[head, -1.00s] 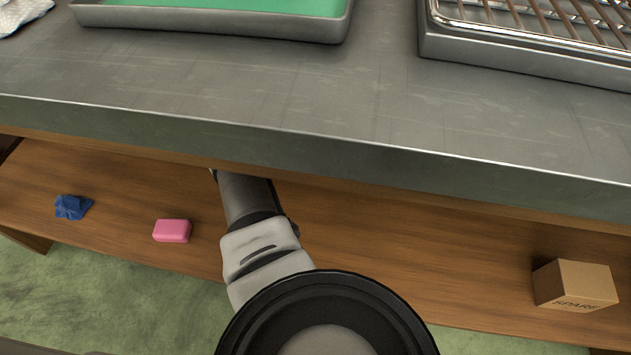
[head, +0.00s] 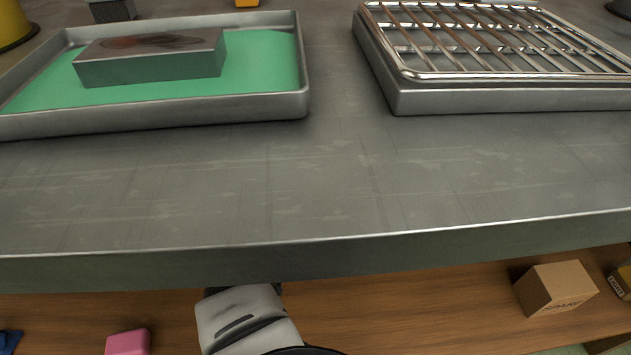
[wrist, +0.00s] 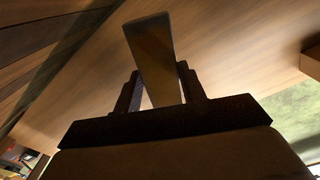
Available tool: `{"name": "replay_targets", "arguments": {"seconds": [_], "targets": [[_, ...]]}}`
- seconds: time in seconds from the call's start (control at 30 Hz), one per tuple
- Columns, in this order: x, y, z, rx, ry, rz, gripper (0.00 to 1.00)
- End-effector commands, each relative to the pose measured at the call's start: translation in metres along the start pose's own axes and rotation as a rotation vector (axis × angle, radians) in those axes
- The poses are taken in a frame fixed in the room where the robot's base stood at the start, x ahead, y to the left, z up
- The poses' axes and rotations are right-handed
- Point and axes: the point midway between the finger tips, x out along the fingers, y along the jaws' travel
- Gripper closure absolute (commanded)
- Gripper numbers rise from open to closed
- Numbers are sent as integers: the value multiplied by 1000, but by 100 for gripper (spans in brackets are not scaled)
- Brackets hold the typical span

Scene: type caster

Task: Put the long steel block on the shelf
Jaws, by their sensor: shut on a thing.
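My gripper (wrist: 158,92) is shut on the long steel block (wrist: 152,48), which sticks out beyond the fingers in the wrist view. The wooden shelf (head: 400,308) runs below the steel worktop. Its wood also fills much of the wrist view (wrist: 235,35), around the block. I cannot tell whether the block touches the wood. In the head view, my arm reaches under the worktop's front edge, and the gripper and the held block are hidden there.
On the worktop (head: 330,185), a green-lined tray (head: 304,70) holds another grey block (head: 150,70), and a wire rack (head: 400,102) sits at right. The shelf bears a pink block (head: 128,342), a blue item (head: 9,342) and a cardboard box (head: 552,288). The worktop's front is clear.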

Motion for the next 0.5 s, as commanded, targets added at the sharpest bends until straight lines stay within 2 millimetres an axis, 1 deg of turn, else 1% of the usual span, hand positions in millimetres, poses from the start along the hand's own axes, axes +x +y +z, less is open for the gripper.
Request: {"name": "replay_targets", "arguments": {"seconds": [0.07, 0.17, 0.5], "targets": [[10, 0, 0, 1, -1, -2, 100], [31, -1, 0, 1, -1, -3, 100], [110, 0, 0, 2, 0, -3, 100]]}}
